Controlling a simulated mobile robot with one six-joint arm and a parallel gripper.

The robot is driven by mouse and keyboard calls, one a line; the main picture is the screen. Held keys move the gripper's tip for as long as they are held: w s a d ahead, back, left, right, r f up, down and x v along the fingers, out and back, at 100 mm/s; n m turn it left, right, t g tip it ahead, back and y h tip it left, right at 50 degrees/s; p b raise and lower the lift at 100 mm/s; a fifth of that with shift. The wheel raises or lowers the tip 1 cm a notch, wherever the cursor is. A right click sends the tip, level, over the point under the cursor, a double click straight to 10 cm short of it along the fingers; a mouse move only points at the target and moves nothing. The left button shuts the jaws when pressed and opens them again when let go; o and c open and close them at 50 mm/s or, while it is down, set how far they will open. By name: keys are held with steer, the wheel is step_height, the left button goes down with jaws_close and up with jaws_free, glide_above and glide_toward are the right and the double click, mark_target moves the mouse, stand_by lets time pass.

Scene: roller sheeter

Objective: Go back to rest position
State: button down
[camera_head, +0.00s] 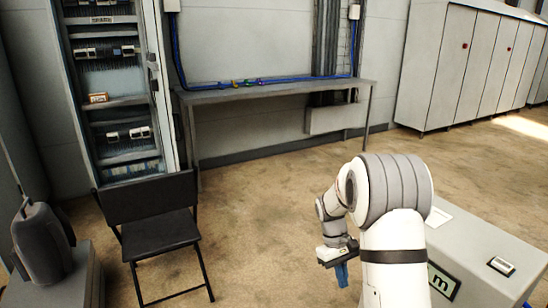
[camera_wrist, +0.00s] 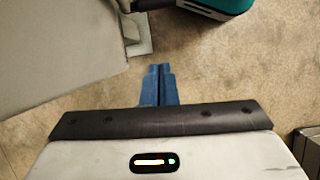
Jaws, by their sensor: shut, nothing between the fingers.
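My gripper (camera_head: 341,273) hangs low in front of my arm in the head view, its blue fingers pointing down. In the wrist view the blue fingers (camera_wrist: 158,84) are close together with nothing between them. Bare brown floor lies below and around the fingertips. My arm is bent, with its white and grey links at the centre right of the head view.
A black folding chair (camera_head: 158,238) stands left of centre, before an open electrical cabinet (camera_head: 110,100). A narrow table (camera_head: 275,91) runs along the back wall. Grey cabinets (camera_head: 465,65) stand back right. A dark grey bag (camera_head: 42,245) is at the left. Floor between is clear.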

steer(key=s+a+r+m+t+y+p, duration=0.1)
steer(key=s+r+t+p, duration=0.15)
steer(key=s+r, duration=0.45)
steer(key=s+a+r+m+t+p, duration=0.1)
steer(key=s+a+r+p, duration=0.15)
steer(key=r, duration=0.85)
steer(key=s+a+r+m+t+p, duration=0.1)
steer(key=s+r+p, duration=0.1)
steer(key=s+r, duration=0.2)
steer(key=s+r+m+t+y+p, duration=0.1)
steer(key=s+r+t+p, duration=0.1)
steer(key=s, duration=0.8)
step_height(320, 180, up, 2)
steer(key=shift+a+r+m+p, duration=0.3)
steer(key=shift+a+p, duration=0.1)
steer(key=shift+p, duration=0.2)
